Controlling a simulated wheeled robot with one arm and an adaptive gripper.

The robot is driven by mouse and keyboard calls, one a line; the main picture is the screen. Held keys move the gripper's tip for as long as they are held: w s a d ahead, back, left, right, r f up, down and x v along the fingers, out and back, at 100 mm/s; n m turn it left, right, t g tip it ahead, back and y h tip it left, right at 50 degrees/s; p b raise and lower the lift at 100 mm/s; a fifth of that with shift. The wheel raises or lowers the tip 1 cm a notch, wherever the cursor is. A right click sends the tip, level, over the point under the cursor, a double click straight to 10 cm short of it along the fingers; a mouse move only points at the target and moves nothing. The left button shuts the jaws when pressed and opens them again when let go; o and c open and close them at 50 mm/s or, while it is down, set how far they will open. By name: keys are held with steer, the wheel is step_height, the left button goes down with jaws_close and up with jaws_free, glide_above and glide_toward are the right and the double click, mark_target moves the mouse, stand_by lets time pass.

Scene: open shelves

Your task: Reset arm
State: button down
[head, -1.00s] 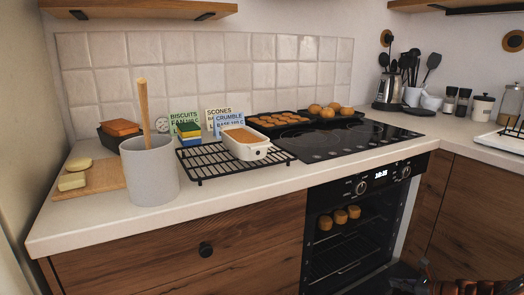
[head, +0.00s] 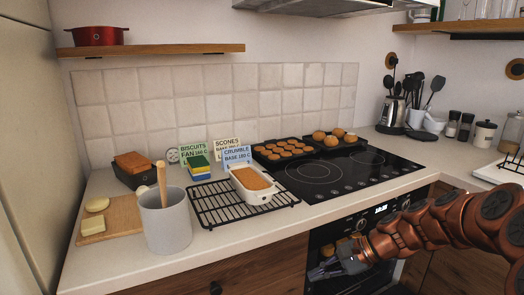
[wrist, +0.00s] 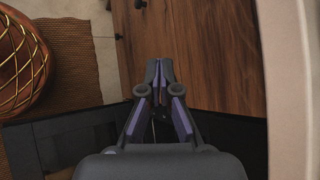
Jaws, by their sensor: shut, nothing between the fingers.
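My arm reaches in from the right edge of the head view, and my gripper (head: 324,271) is at its end, low in front of the oven (head: 352,222). In the wrist view my gripper (wrist: 158,72) is shut, with its fingertips together and nothing between them. It hangs in front of wooden cabinet fronts (wrist: 205,50). It touches nothing that I can make out.
The counter (head: 125,268) holds a grey crock (head: 168,225), a black cooling rack (head: 222,208) and a white loaf dish (head: 251,195) on it. Baking trays (head: 283,151) stand on the hob.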

steer(key=s+a+r+n+g+h+p, duration=0.1)
steer(key=s+a+r+n+h+p, duration=0.15)
steer(key=s+r+p, duration=0.4)
steer(key=s+a+r+n+g+h+p, duration=0.1)
steer(key=s+r+n+g+h, duration=0.2)
steer(key=s, duration=0.6)
steer(key=s+d+r+n+h+p, duration=0.2)
steer(key=s+d+r+n+p, duration=0.1)
steer(key=s, duration=0.5)
steer(key=s+d+r+n+h+p, duration=0.2)
steer(key=s+d+r+n+p, duration=0.1)
steer(key=s, duration=0.5)
steer(key=shift+s+d+r+t+p, duration=0.3)
steer(key=shift+d+r+p, duration=0.3)
steer(key=shift+d+p, duration=0.4)
steer(key=shift+a+h, duration=0.25)
